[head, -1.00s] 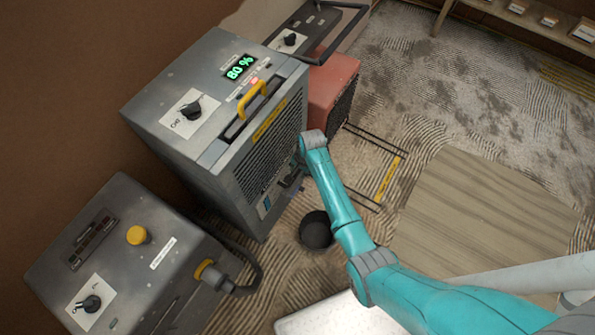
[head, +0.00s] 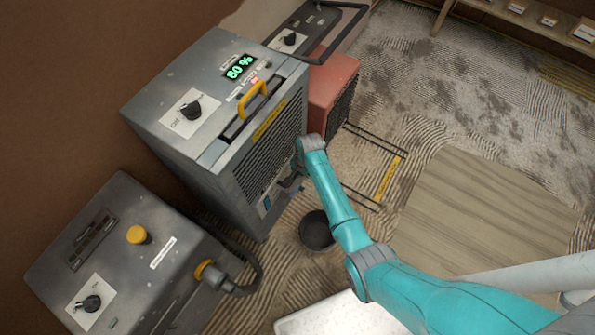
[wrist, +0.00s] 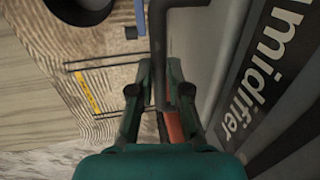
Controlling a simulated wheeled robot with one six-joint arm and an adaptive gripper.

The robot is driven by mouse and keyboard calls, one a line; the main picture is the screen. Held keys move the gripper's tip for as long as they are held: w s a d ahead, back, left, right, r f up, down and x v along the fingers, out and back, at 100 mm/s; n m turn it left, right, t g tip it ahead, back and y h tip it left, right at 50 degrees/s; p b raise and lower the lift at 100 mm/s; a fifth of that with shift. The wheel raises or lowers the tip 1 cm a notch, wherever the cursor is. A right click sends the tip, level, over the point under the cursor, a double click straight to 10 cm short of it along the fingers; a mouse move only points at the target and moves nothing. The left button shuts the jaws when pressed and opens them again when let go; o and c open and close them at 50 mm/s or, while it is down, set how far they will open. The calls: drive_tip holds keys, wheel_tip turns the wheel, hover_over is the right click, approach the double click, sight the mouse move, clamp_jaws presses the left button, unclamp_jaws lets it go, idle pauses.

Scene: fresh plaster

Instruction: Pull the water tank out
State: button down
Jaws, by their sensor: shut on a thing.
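The dehumidifier (head: 225,130) is a grey cabinet with an 80 % display and a yellow top handle, at the left middle of the head view. Its side with the word "midifier" (wrist: 250,95) fills the right of the wrist view. The water tank is mostly hidden; a small blue mark (head: 267,202) shows low on the cabinet's front. My gripper (wrist: 160,78) is shut on a dark bar-like handle (wrist: 159,35), which stands out from the grey face. In the head view my arm largely hides the gripper, low by the cabinet's front.
A black bucket (head: 316,230) stands on the floor close in front. A grey box with a yellow button (head: 138,235) stands at lower left. A red machine (head: 332,88) and a floor frame with a yellow strip (head: 388,180) lie beyond. Boards (head: 490,225) cover floor at right.

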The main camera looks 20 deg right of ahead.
drive_tip(key=s+d, duration=1.1)
drive_tip(key=s, duration=0.4)
drive_tip(key=shift+s+d, duration=0.2)
drive_tip(key=shift+s, duration=0.2)
drive_tip(key=c, duration=1.1)
unclamp_jaws()
drive_tip(key=shift+c, duration=0.2)
wheel_tip(320, 180, up, 12)
drive_tip(key=s+d, duration=0.1)
drive_tip(key=shift+s+d, duration=0.15)
drive_tip(key=shift+s, duration=0.2)
drive_tip(key=shift+f, duration=0.15)
